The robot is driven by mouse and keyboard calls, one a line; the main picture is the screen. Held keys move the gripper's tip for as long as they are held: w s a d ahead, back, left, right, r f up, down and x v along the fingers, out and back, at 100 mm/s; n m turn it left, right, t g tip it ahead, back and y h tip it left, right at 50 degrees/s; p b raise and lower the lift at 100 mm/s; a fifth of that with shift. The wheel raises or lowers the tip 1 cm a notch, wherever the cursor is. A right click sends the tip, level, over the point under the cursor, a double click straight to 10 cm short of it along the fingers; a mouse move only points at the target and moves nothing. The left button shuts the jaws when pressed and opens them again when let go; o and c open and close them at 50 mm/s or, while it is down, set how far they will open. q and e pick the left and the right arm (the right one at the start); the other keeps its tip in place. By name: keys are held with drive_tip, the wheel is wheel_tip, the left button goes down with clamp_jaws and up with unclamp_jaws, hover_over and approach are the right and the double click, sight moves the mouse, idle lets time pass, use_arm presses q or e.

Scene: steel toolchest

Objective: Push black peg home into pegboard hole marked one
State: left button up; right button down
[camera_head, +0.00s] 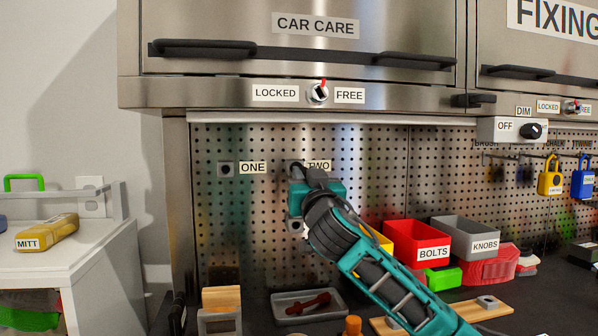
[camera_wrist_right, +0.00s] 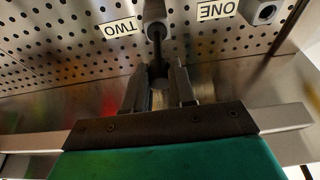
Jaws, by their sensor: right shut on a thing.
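The black peg (camera_wrist_right: 157,48) is between the fingers of my right gripper (camera_wrist_right: 160,88), which is shut on it. In the wrist view its far end meets the grey block (camera_wrist_right: 153,12) beside the label TWO (camera_wrist_right: 117,28); whether it is inside cannot be told. In the head view my right gripper (camera_head: 300,178) covers most of that block. The grey block of hole one (camera_head: 226,169), left of the label ONE (camera_head: 253,168), shows an empty dark opening. It is also in the wrist view (camera_wrist_right: 262,12). My left gripper is not in view.
The perforated pegboard (camera_head: 240,215) stands under the steel cabinet (camera_head: 220,65). Below are a grey tray (camera_head: 290,310) with a red tool, a red BOLTS bin (camera_head: 418,240) and a grey KNOBS bin (camera_head: 470,232). The board in front of hole one is clear.

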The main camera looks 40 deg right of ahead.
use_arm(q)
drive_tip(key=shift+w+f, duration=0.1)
use_arm(e)
drive_tip(key=shift+s+a, duration=0.3)
drive_tip(key=shift+s, duration=0.25)
idle(0.3)
use_arm(q)
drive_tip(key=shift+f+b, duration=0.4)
drive_tip(key=shift+b, duration=0.1)
use_arm(e)
drive_tip(key=shift+s+a, duration=0.45)
drive_tip(key=shift+s, duration=0.4)
drive_tip(key=shift+s+a, duration=0.45)
drive_tip(key=shift+s, duration=0.35)
